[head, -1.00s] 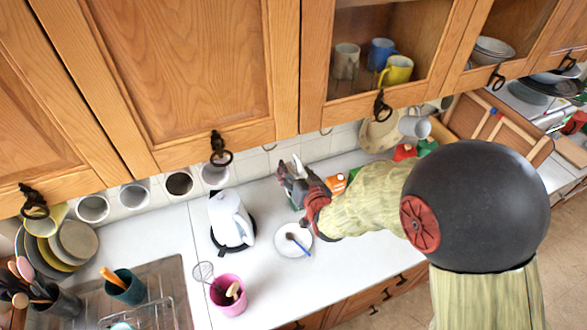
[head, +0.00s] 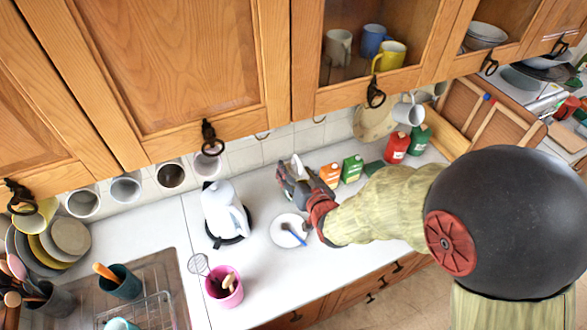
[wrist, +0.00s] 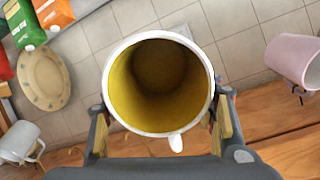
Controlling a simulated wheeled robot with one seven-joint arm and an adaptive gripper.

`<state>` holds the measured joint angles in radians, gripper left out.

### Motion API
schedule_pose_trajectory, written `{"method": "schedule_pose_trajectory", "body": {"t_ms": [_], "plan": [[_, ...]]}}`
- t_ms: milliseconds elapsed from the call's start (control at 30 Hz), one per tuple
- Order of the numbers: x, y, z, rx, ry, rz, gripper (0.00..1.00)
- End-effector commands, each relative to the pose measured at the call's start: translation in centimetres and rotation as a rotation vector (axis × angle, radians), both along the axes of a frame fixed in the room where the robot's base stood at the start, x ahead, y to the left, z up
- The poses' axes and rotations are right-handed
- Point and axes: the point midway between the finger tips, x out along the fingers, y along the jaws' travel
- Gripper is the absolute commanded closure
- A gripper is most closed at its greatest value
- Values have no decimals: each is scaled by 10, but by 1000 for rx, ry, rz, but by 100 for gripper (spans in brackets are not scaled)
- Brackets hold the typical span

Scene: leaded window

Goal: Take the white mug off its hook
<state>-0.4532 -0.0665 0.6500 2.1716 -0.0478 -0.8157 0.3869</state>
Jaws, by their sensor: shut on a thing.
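The white mug (wrist: 209,92) with a yellow inside fills the middle of the wrist view, its mouth facing the camera. My gripper (wrist: 164,112) is shut on it, one finger at each side. Its handle (wrist: 176,143) points to the bottom of that view, towards the wooden cabinet; no hook shows in it, though part of the handle is hidden. In the head view my gripper (head: 292,183) is over the counter, right of the kettle and beyond a small plate. My gripper mostly hides the mug there.
Other mugs hang under the cabinets, including a grey-white one (head: 409,110) at right and a dark-mouthed one (head: 170,175) at left. A white kettle (head: 224,212), plate (head: 281,238), pink pot (head: 226,291) and cartons (head: 352,168) stand on the counter (head: 335,275).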

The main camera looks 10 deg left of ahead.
Motion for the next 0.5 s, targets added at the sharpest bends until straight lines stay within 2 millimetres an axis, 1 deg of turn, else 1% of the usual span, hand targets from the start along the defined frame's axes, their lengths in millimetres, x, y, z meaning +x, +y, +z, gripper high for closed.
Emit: {"method": "schedule_pose_trajectory", "body": {"t_ms": [500], "plan": [[-19,-13,-2,1,-2,0,100]]}}
